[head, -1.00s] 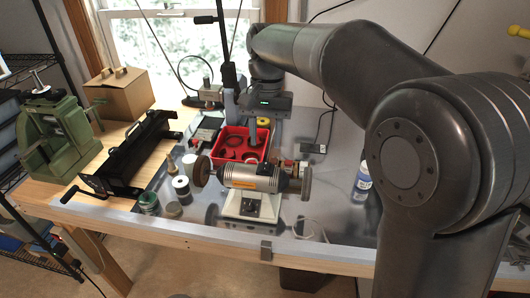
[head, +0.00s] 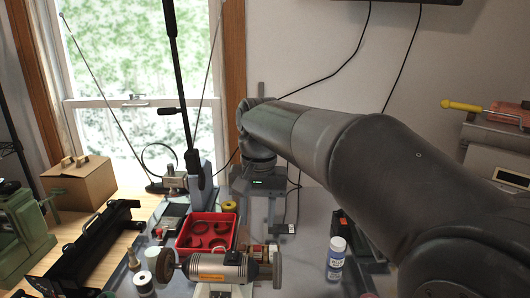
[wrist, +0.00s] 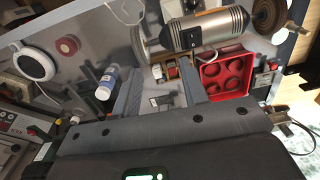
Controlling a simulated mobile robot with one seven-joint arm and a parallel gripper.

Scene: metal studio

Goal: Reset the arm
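My dark grey arm (head: 330,135) reaches from the lower right across the bench toward the back. My gripper (head: 262,205) hangs above the back of the bench, just right of the red tray (head: 207,236). In the wrist view my gripper (wrist: 161,88) has two grey fingers set well apart. Nothing is held between them; the bench top and a small dark item with a white label (wrist: 161,100) show in the gap. The red tray (wrist: 226,78), with round recesses or rings in it, lies right of the fingers.
A bench grinder (head: 220,268) stands in front of the tray. A blue-labelled bottle (head: 336,258) stands upright to the right. A black slotted machine (head: 85,250), a cardboard box (head: 78,184) and a green machine (head: 22,235) are at left. A slim black post (head: 178,80) rises near the gripper.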

